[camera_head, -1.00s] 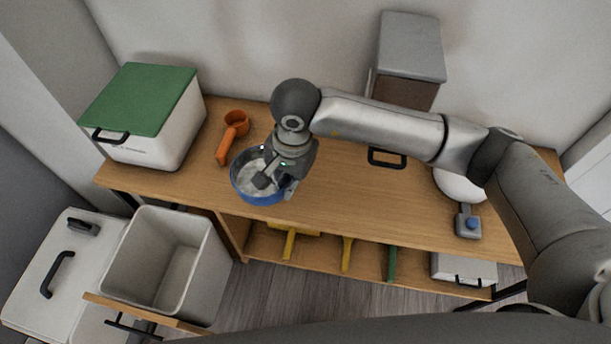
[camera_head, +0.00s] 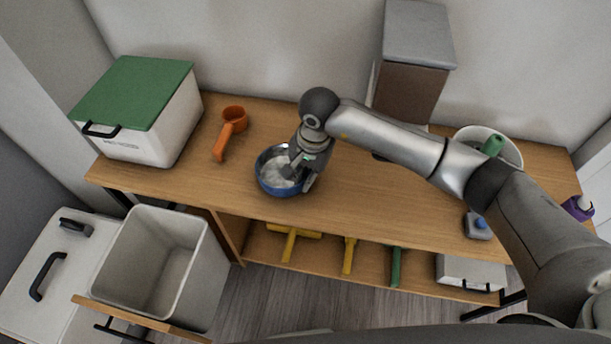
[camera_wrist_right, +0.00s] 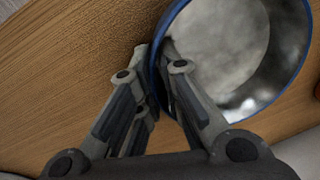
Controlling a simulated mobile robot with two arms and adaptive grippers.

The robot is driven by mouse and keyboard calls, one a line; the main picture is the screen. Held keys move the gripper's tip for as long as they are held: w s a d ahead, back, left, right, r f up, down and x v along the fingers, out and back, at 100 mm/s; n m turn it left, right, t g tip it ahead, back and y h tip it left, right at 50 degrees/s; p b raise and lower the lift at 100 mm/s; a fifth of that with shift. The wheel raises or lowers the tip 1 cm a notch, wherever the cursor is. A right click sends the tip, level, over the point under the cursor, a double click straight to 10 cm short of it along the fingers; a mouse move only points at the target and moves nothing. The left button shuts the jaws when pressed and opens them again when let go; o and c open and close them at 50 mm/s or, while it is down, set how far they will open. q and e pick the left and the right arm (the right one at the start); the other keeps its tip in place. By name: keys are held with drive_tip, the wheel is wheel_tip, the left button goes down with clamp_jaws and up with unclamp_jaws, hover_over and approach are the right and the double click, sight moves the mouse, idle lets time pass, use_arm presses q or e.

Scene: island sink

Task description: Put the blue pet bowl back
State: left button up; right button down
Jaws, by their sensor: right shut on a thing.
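The blue pet bowl (camera_head: 270,183) has a blue outside and a grey metal inside. It is at the wooden table top, left of the middle in the head view. My right gripper (camera_head: 298,176) is shut on the bowl's right rim, with one finger inside and one outside. In the right wrist view the fingers (camera_wrist_right: 160,85) pinch the blue rim of the bowl (camera_wrist_right: 235,60), and the bowl looks empty. I cannot tell whether its base touches the table. My left gripper is not in view.
An orange scoop (camera_head: 231,130) lies left of the bowl, near a white bin with a green lid (camera_head: 140,95). A brown box with a grey lid (camera_head: 412,85) stands behind. A white bucket (camera_head: 505,150) is at the right. An open bin (camera_head: 165,255) stands below the table's left front.

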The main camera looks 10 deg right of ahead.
drive_tip(key=shift+f+b, duration=0.15)
drive_tip(key=shift+b, duration=0.15)
drive_tip(key=c, duration=1.6)
unclamp_jaws()
drive_tip(key=shift+r+p, duration=0.3)
drive_tip(key=shift+p, duration=0.1)
wheel_tip(320, 180, up, 12)
drive_tip(key=d+b, duration=0.1)
drive_tip(key=shift+s+b, duration=0.4)
drive_tip(key=shift+d+f, duration=0.1)
